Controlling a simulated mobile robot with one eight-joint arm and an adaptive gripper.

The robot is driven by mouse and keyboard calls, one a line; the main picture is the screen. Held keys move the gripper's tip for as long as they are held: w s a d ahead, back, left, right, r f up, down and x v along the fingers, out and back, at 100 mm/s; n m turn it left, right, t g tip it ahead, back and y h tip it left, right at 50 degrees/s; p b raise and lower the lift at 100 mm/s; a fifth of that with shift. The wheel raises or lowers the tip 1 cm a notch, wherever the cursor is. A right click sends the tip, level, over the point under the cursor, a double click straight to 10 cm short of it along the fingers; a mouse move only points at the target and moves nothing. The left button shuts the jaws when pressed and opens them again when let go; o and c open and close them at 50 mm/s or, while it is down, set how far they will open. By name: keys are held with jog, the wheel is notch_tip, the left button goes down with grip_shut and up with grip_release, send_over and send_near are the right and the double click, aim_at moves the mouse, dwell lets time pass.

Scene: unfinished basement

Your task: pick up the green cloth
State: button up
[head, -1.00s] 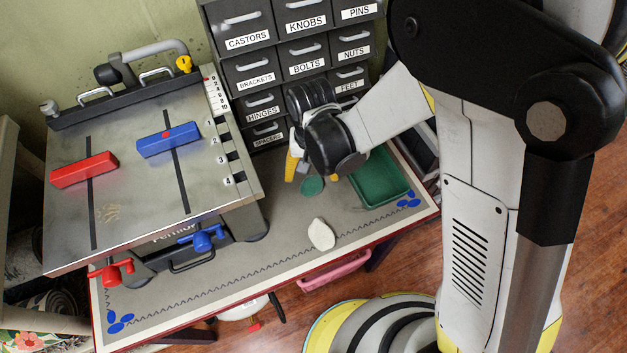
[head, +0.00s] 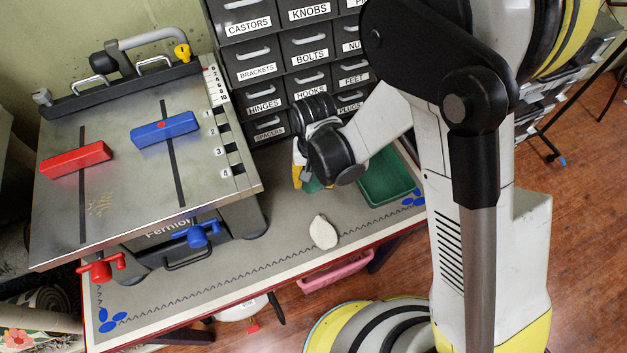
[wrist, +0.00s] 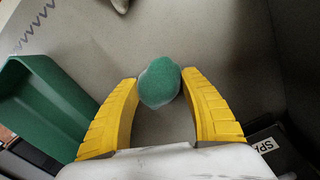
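The green cloth (wrist: 159,82) is a small rounded green piece with a paler edge. In the wrist view it lies between the two yellow fingertips of my gripper (wrist: 160,77). The fingers stand apart, one on each side of it, very close to its edges; I cannot tell whether they touch it. In the head view my gripper (head: 306,180) is low over the grey bench mat, and only a bit of the cloth (head: 313,186) shows beside the fingers. The wrist hides the rest.
A green tray (head: 387,201) sits right of my gripper, and a whitish lump (head: 323,232) lies in front. The labelled drawer cabinet (head: 262,76) rises close behind. A metal plate (head: 110,195) with red and blue blocks stands at left. The mat's front is mostly clear.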

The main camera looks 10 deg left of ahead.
aim_at(314, 179)
jog(key=shift+c, duration=0.5)
jog(key=shift+r, duration=0.1)
notch_tip(314, 179, up, 5)
jog(key=p, duration=0.2)
jog(key=shift+f+p, duration=0.2)
jog(key=shift+p, duration=0.1)
jog(key=s+d+r+p, duration=0.1)
jog(key=s+d+r, duration=0.1)
jog(key=d, duration=0.1)
jog(key=s+d+r+p, duration=0.1)
jog(key=s+d+r, duration=0.1)
jog(key=d, duration=0.1)
jog(key=s+d+r+p, duration=0.1)
jog(key=s+d+r, duration=0.1)
jog(key=d, duration=0.2)
jog(key=shift+s+r, duration=0.1)
jog(key=shift+o, duration=0.9)
jog(key=shift+c, duration=1)
